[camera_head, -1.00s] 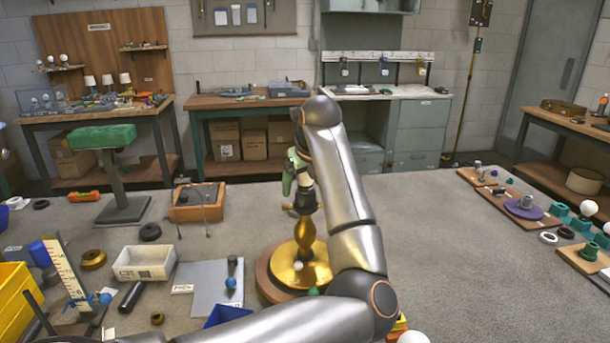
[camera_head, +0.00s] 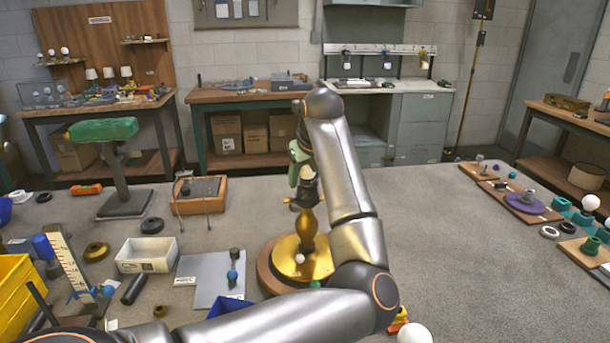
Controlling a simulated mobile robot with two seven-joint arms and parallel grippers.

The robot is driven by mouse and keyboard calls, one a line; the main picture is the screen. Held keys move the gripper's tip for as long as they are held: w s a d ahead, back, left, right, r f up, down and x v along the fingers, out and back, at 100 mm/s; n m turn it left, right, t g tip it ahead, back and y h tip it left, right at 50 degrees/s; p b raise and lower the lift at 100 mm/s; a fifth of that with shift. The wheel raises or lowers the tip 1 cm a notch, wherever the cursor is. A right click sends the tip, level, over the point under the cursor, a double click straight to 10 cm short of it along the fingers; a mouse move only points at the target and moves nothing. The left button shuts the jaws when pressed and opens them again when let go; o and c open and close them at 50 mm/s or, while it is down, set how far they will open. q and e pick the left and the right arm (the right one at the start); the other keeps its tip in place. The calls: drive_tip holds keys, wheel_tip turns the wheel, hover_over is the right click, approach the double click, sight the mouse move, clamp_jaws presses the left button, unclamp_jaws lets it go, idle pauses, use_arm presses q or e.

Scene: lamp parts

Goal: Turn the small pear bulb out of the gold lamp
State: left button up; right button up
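The gold lamp (camera_head: 309,232) stands upright on a round wooden base with a broad gold foot, in the middle of the table. A dark socket (camera_head: 308,196) tops its gold stem. My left arm comes in from the lower left, bends at the right and reaches back over the lamp. My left gripper (camera_head: 301,172), with pale green parts, is at the lamp's top, right at the socket. My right gripper is not in view.
A white bin (camera_head: 147,256), a grey mat (camera_head: 207,281) with a blue-tipped tool and a blue tray (camera_head: 229,306) lie left of the lamp. A white globe (camera_head: 414,333) is at the front. Boards with parts (camera_head: 524,205) line the right edge. The table right of my arm is clear.

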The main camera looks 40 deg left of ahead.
use_arm(q)
drive_tip(key=o, duration=0.4)
drive_tip(key=shift+r, duration=0.1)
drive_tip(key=v, duration=1.2)
drive_tip(key=shift+s+r+b, duration=0.15)
drive_tip(key=shift+b, duration=0.3)
drive_tip(key=shift+d, duration=0.1)
